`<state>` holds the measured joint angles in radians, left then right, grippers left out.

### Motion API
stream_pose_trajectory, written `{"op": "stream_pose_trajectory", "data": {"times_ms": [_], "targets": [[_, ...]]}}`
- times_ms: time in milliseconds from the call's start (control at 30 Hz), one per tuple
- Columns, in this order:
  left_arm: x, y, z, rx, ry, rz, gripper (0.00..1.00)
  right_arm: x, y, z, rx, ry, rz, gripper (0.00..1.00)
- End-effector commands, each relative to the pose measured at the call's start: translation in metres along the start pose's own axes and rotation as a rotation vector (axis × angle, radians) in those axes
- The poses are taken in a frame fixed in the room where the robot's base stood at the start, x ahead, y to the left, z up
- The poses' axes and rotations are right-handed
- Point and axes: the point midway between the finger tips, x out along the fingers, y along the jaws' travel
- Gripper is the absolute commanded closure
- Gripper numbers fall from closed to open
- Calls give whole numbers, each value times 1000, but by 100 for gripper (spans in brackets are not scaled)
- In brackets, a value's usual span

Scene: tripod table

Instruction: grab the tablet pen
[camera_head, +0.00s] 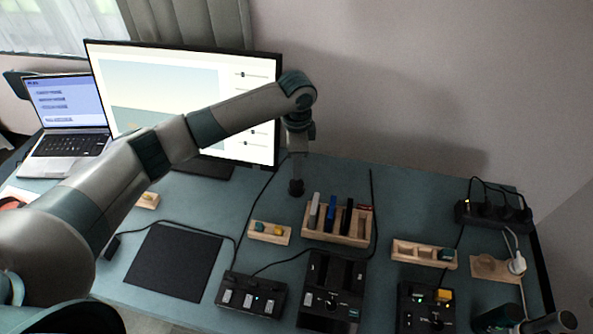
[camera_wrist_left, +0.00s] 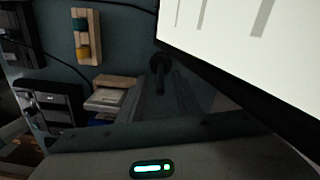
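My left arm reaches over the table, and its left gripper (camera_head: 297,168) points down in front of the monitor. A small dark round stand (camera_head: 296,188) is at its tip; it also shows in the left wrist view (camera_wrist_left: 162,61). A thin dark upright stick, apparently the tablet pen (camera_wrist_left: 160,82), rises from the stand. The left fingers appear apart, on either side of the stick, with a gap to it. The black drawing tablet (camera_head: 173,262) lies flat on the table at the left.
The monitor (camera_head: 262,140) stands close behind the left gripper. A wooden rack (camera_head: 337,238) with several upright pieces is to its right, and a small wooden tray (camera_head: 270,238) is in front. Black devices (camera_head: 251,297) and cables lie nearer. A laptop (camera_head: 64,144) stands at left.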

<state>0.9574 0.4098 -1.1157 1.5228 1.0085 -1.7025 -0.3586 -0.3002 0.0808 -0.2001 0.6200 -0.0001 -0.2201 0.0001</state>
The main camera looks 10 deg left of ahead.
Motion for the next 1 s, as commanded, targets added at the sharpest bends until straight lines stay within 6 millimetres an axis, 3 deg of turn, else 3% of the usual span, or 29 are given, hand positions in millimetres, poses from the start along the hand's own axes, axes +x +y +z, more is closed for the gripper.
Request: {"op": "stream_pose_trajectory", "data": {"times_ms": [467, 800, 1000], "targets": [[6, 0, 0, -1, 1, 1, 68, -5, -4, -2, 2, 2, -4, 0], [45, 0, -1, -1, -1, 3, 68, -23, 0, -3, 0, 1, -1, 0], [54, -1, 0, 1, 0, 0, 68, -24, 2, -2, 0, 0, 2, 0]]}}
